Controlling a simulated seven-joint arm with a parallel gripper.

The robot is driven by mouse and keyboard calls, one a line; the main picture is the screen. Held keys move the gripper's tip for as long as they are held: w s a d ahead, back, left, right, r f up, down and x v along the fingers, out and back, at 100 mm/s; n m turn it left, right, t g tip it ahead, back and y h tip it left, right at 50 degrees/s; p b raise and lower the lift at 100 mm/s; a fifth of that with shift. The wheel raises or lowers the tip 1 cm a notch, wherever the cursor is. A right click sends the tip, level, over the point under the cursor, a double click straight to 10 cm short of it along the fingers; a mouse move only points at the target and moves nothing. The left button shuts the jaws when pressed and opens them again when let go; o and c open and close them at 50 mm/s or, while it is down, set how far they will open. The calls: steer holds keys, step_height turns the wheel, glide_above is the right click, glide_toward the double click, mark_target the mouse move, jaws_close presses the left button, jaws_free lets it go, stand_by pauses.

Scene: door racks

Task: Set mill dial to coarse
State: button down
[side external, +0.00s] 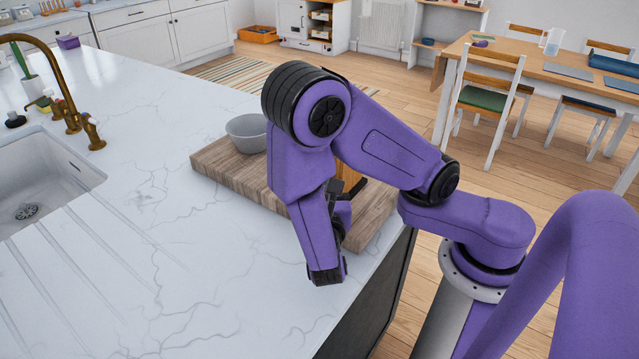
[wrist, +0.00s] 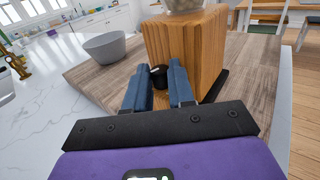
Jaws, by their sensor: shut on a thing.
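The mill is a wooden block (wrist: 190,45) with a pale, glassy top (wrist: 184,5), standing on a wooden board. In the side view only a sliver of the mill (side external: 351,178) shows behind my arm. A small black round dial (wrist: 158,82) is on its near face. My gripper (wrist: 159,70) has its two blue-grey fingers on either side of the dial, shut on it. The dial's marks and its setting cannot be made out. In the side view my arm hides the dial and most of the fingers.
The wooden board (side external: 225,178) lies near the counter's right edge. A grey bowl (side external: 247,133) stands on it, left of the mill, and also shows in the wrist view (wrist: 108,46). A sink (side external: 45,180) with a brass tap is at the left. The marble counter (side external: 190,270) in front is clear.

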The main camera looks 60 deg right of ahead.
steer(key=c, duration=1)
jaws_free()
steer(key=shift+o, duration=0.2)
steer(key=m+g+h, duration=0.1)
steer(key=m+g, duration=0.1)
steer(key=m+g+h, duration=0.2)
steer(key=g, duration=0.1)
steer(key=shift+w+a, duration=0.15)
steer(key=shift+w, duration=0.25)
steer(key=shift+a+m+g, duration=0.15)
steer(key=shift+m+g, duration=0.25)
steer(key=shift+g, duration=0.4)
steer(key=v, duration=1.7)
steer(key=shift+f, duration=0.2)
steer(key=shift+s, duration=0.1)
